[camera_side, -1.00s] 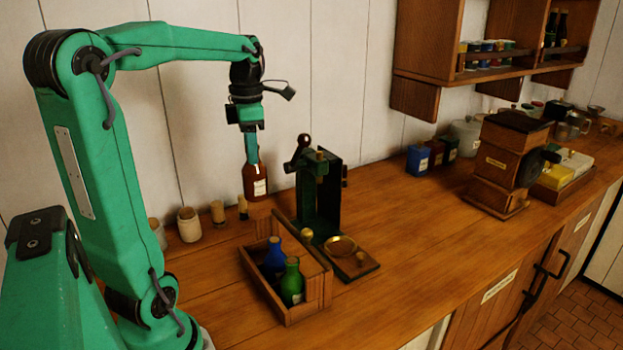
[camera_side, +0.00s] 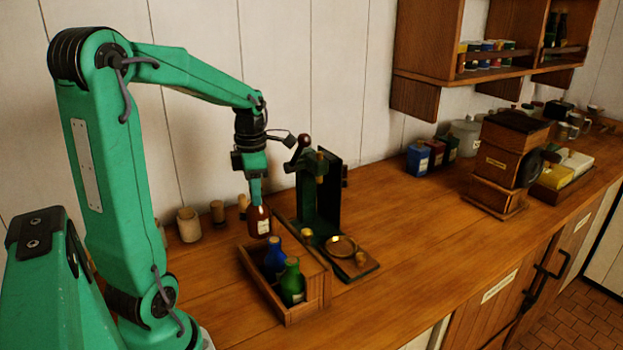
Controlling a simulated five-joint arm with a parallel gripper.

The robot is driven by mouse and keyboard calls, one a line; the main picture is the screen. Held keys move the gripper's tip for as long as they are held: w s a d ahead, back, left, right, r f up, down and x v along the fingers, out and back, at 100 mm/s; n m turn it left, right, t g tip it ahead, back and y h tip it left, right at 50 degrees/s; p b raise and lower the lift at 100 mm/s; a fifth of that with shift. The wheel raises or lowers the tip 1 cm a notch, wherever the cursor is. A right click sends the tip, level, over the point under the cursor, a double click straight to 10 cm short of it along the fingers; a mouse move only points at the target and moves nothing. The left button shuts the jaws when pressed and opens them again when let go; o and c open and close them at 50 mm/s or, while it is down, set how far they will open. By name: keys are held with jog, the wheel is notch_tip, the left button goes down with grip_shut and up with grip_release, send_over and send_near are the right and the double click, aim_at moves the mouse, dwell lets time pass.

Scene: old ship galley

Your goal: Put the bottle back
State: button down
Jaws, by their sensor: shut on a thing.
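My gripper (camera_side: 256,190) points down and is shut on a brown bottle (camera_side: 259,220) with a pale label. The bottle hangs upright, with its base just above or at the back end of a wooden crate (camera_side: 265,299); I cannot tell whether it has entered the crate. A blue bottle (camera_side: 274,257) and a green bottle (camera_side: 292,282) stand in the crate, in front of the brown one. The bottle's neck is hidden between the fingers.
A dark green press (camera_side: 318,205) with a lever and brass pan stands close right of the crate. Corks (camera_side: 218,211) and a pale jar (camera_side: 188,225) stand behind left. A wooden grinder (camera_side: 497,168) is farther right. The middle counter is clear.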

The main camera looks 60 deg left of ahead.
aim_at(258, 222)
jog(key=shift+f, duration=4.55)
jog(key=c, duration=1.4)
grip_release()
notch_tip(258, 222, up, 12)
jog(key=shift+r, duration=0.1)
